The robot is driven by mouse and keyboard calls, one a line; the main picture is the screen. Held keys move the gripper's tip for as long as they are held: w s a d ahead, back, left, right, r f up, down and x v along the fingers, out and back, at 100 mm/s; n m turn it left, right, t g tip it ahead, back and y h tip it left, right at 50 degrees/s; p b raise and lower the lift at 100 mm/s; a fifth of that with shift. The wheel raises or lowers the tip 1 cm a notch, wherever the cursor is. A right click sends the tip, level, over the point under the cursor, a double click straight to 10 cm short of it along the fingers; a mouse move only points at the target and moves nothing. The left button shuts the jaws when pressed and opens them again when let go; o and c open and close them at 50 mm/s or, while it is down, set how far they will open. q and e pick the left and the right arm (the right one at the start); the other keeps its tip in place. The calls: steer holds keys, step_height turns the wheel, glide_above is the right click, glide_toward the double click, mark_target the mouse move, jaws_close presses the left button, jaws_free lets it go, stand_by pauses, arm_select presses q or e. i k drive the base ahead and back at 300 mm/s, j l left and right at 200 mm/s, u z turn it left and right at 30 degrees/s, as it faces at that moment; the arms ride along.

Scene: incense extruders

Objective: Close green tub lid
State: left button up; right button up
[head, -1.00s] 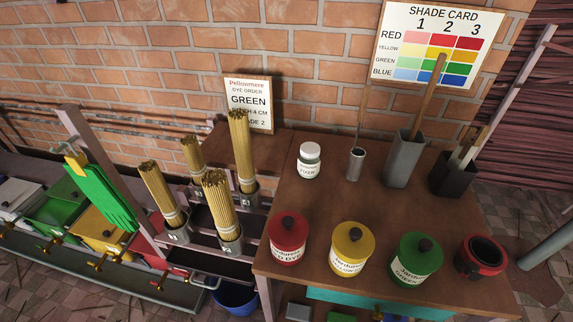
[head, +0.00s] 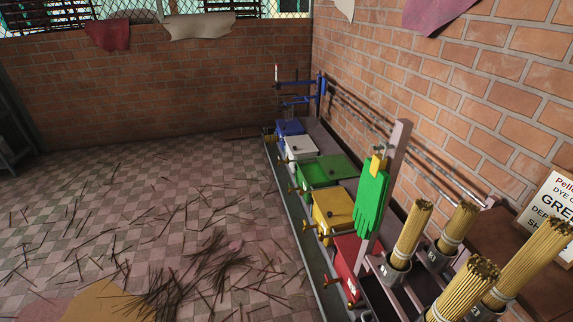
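The green tub (head: 320,184) stands in a row of coloured tubs along the brick wall, between the white tub and the yellow tub. Its green top (head: 325,169) shows as a flat panel over the tub; I cannot tell from here whether the lid is fully down or partly open. Neither of my grippers is in the head view.
Yellow (head: 334,210), red (head: 352,258), white (head: 299,147) and blue (head: 289,128) tubs share the row. Green gloves (head: 372,204) hang on a post (head: 394,170). Incense bundles (head: 411,236) stand at right. The tiled floor (head: 170,210) is mostly open, strewn with sticks.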

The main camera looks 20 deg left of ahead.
mark_target(335, 167)
steer(key=u, duration=0.35)
steer(key=i+j+u, duration=0.25)
steer(key=i+j, duration=0.15)
steer(key=i+j+u, duration=0.45)
steer(key=i, duration=1)
steer(key=i+j+u, duration=0.15)
steer(key=i, duration=1)
steer(key=j, duration=0.1)
